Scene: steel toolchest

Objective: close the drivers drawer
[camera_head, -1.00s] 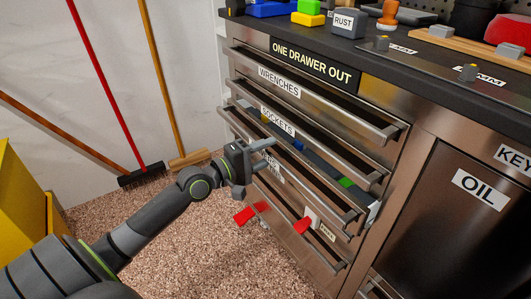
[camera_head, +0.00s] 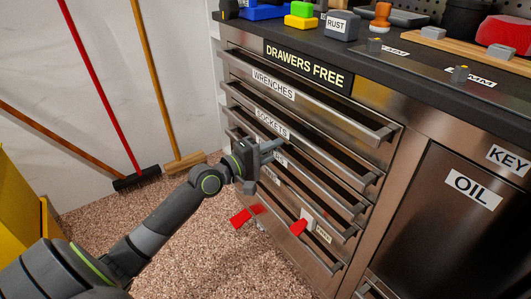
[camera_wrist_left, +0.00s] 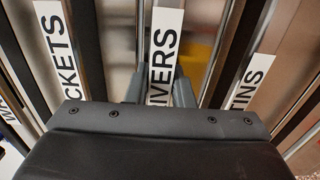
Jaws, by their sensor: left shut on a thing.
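The drivers drawer (camera_head: 322,187) is in the steel toolchest, below the sockets drawer (camera_head: 270,122). Its front looks about in line with the other drawers, and its inside does not show. Its label (camera_head: 281,158) is partly behind my left gripper (camera_head: 268,149). In the left wrist view the drivers label (camera_wrist_left: 164,50) stands upright between the finger tips, with the rest hidden by the gripper body. My left gripper is shut on the drivers drawer's handle bar. My right gripper is not in view.
The wrenches drawer (camera_head: 310,98) is above. A sign (camera_head: 307,64) reads "DRAWERS FREE". A yellow object (camera_head: 22,205) stands at the left, and brooms (camera_head: 137,178) lean on the wall.

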